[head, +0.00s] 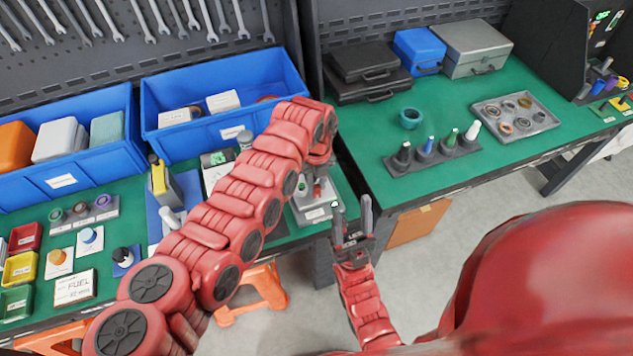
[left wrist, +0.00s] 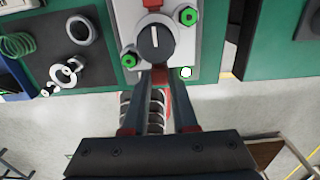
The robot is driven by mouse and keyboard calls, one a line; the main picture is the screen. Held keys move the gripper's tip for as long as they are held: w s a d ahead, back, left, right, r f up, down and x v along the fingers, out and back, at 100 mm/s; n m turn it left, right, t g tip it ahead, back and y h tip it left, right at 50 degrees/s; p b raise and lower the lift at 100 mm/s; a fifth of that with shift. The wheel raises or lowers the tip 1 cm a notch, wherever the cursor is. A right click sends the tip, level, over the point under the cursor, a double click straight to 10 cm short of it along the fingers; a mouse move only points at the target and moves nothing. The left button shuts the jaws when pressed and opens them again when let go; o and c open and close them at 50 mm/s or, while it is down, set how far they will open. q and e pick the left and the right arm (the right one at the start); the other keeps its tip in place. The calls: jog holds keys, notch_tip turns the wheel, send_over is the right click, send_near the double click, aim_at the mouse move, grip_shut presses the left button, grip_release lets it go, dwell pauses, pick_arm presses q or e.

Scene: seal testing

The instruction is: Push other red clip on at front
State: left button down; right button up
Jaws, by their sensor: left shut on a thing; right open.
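A light grey test fixture (head: 317,212) sits at the front edge of the left green bench. In the left wrist view its plate (left wrist: 192,58) carries a dark round knob (left wrist: 155,42) and green bolts. A red clip (left wrist: 152,4) shows at the plate's far side, at the top edge of that view. My right gripper (head: 352,222) is open and empty, in front of the bench, right of the fixture.
Blue bins (head: 225,100) and small parts crowd the left bench. The right bench holds a tray (head: 515,115), a rack of bottles (head: 432,155) and cases (head: 472,48). An orange stool (head: 262,292) stands below.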

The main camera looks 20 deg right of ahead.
pick_arm(q)
jog(key=shift+f+b, duration=0.8)
jog(key=shift+f, duration=0.2)
jog(key=c, duration=0.6)
grip_release()
jog(key=shift+r, duration=0.1)
jog(key=shift+r+p, duration=0.65)
jog(key=shift+r, duration=0.65)
jog(key=shift+r+p, duration=0.5)
jog(key=shift+r, duration=1.7)
